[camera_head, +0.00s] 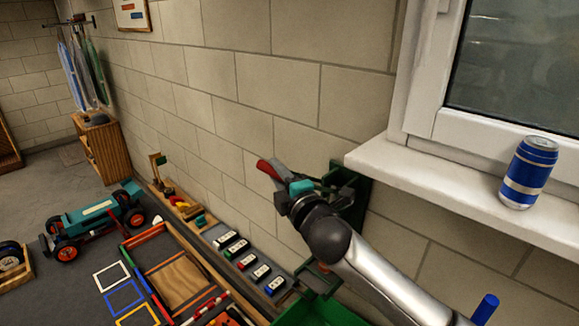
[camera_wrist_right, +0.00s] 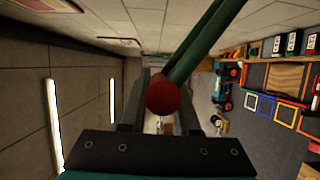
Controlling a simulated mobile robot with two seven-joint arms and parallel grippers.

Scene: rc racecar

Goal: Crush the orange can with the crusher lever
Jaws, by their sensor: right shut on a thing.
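The crusher is a green frame (camera_head: 352,205) on the block wall, below the left end of the window sill and partly behind my right arm. Its lever has a red handle end (camera_head: 267,168) that points up and left. My right gripper (camera_head: 292,184) is shut on the lever. In the right wrist view, the red end (camera_wrist_right: 163,95) lies between the dark fingers, with the green lever bar (camera_wrist_right: 195,50) running up and right. A small orange patch (camera_head: 319,267) shows beneath my arm; I cannot tell if it is the orange can. My left gripper is out of view.
A blue can (camera_head: 528,172) stands on the white window sill (camera_head: 450,195) at the right. A green bin (camera_head: 318,308) is below the arm. A teal RC car (camera_head: 95,215), several small cars and coloured frames lie on the floor at left.

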